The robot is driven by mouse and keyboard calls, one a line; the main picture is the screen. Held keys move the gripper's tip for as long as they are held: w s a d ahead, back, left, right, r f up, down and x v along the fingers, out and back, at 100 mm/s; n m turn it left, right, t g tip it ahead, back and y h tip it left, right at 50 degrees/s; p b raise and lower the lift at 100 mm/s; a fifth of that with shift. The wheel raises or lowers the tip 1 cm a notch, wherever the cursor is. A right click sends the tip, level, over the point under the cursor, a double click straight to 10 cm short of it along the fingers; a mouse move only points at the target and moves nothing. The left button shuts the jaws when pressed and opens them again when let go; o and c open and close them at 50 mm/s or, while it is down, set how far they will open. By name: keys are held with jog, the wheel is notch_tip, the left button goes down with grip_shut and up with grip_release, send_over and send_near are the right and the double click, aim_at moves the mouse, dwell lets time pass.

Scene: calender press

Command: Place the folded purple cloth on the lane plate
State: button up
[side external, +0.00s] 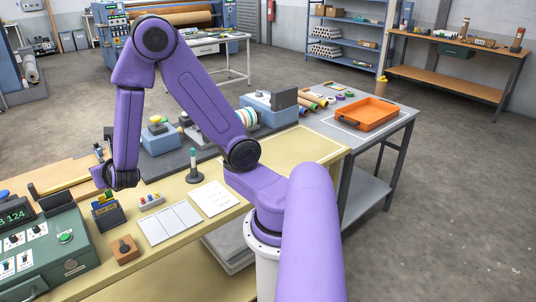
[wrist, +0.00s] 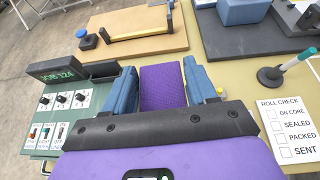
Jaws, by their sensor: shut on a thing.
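My gripper (wrist: 160,72) shows in the wrist view with its two blue fingers on either side of the folded purple cloth (wrist: 162,88). The fingers are shut on the cloth, which appears as a plain purple block between them. In the side external view my purple wrist is at the left, above the near bench; the fingers and cloth cannot be made out clearly there. I cannot tell for certain which surface is the lane plate. A flat pale-yellow, light-edged area (side external: 290,153) lies clear at the bench's right end.
A green console (side external: 45,252) is at the left front. A tan board with a yellow bar (wrist: 138,30), a dark slab (wrist: 262,40) and a handled stand (wrist: 270,75) lie beyond my gripper. A checklist (wrist: 288,128) is at right. An orange tray (side external: 366,114) sits on the grey table.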

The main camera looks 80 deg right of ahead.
jog(key=s+d+m+g+h, duration=0.1)
jog(key=s+d+m+g, duration=0.25)
jog(key=d, duration=0.75)
jog(key=s+d+m+g+h, duration=0.2)
jog(key=s+d+m+g, duration=0.15)
jog(key=d, duration=0.65)
jog(key=s+d+m+g+h, duration=0.1)
jog(key=s+d+m+g, duration=0.25)
jog(key=d, duration=0.75)
jog(key=m+g+y, duration=0.3)
jog(key=m+g, duration=0.5)
jog(key=g, duration=0.1)
send_over(274, 157)
jog(key=shift+a+f, duration=0.15)
jog(key=shift+f, duration=9.7)
